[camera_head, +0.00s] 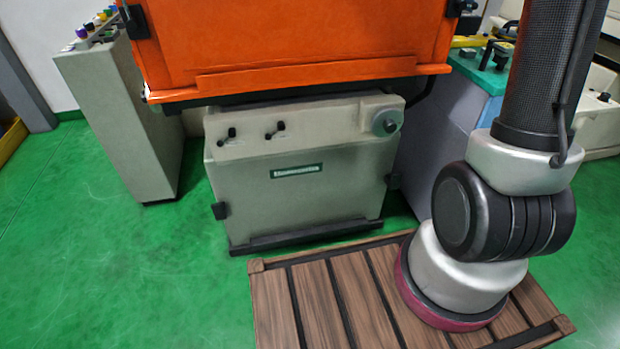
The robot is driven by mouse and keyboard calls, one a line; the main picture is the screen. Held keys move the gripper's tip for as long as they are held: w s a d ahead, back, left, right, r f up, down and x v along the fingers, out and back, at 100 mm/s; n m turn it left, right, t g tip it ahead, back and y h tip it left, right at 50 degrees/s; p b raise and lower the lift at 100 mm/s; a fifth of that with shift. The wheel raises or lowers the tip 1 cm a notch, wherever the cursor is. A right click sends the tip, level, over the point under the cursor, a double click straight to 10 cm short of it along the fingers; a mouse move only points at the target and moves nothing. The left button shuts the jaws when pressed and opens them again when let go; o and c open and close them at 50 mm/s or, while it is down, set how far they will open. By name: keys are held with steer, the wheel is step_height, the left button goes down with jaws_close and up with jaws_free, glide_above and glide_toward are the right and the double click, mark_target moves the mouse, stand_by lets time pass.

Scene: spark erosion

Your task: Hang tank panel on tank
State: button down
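The orange tank (290,40) fills the top middle of the view, cut off by the upper edge. Its front face is flat and upright, with a raised orange strip along its lower edge and black fittings (136,22) at its sides. I cannot tell whether this face is the tank panel or part of the tank itself. No separate loose panel shows. My arm stands at the right, in front of the machine. My gripper is out of view.
A beige machine base (300,185) with knobs stands below the tank. A slatted wooden platform (335,290) lies in front of it. A control console (120,120) stands left, and a grey cabinet with a green top (480,75) right. Green floor is clear at left.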

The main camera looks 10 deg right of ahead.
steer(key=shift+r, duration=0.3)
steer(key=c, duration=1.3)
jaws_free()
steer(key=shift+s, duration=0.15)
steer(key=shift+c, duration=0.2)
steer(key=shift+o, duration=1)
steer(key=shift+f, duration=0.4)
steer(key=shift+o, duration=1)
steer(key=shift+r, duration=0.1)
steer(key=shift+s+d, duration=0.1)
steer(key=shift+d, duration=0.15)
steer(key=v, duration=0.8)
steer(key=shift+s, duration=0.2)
